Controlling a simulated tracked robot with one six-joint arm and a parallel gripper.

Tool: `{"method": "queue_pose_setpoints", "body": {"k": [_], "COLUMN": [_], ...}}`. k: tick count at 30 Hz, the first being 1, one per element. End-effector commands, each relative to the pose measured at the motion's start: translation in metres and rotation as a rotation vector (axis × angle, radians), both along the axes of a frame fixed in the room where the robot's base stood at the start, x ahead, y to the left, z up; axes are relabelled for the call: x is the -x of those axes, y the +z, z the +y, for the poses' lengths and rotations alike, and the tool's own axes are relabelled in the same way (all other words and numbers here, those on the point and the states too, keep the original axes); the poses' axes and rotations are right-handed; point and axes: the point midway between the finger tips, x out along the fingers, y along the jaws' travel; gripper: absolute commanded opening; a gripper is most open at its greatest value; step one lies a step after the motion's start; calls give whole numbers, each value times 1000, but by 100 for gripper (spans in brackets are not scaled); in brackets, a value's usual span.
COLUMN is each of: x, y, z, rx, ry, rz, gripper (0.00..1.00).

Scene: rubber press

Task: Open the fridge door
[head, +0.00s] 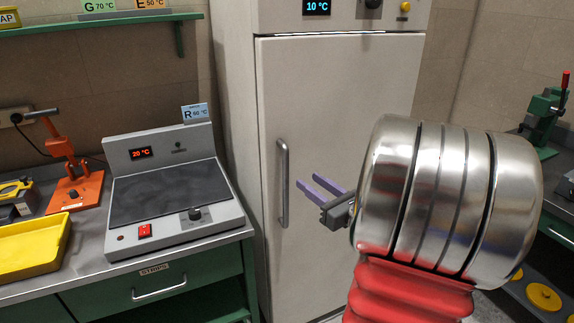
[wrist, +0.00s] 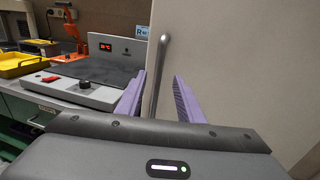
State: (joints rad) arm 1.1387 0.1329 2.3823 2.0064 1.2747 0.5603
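The fridge (head: 340,110) is a tall light-grey cabinet with a blue 10 °C display at its top. Its door looks shut in the head view. A vertical metal bar handle (head: 283,184) is on the left side of the door. My gripper (head: 313,187) has two purple fingers and is just right of the handle in the head view. In the wrist view the handle (wrist: 158,75) stands upright between the spread fingers (wrist: 158,95), nearer the left one. The gripper is open and holds nothing. I cannot tell whether a finger touches the handle.
A hot plate (head: 170,190) with a red 20 °C display stands on the green-fronted bench left of the fridge. An orange press (head: 75,188) and yellow tray (head: 35,245) are further left. A green press (head: 545,112) is at right.

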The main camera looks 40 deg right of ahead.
Motion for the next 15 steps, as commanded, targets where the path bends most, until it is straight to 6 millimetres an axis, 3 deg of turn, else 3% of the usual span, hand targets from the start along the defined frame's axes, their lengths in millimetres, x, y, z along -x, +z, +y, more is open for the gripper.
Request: {"method": "queue_pose_setpoints", "body": {"k": [15], "x": [-71], "y": [0], "z": [-5], "rx": [-1], "ry": [4], "rz": [1], "gripper": [34]}}
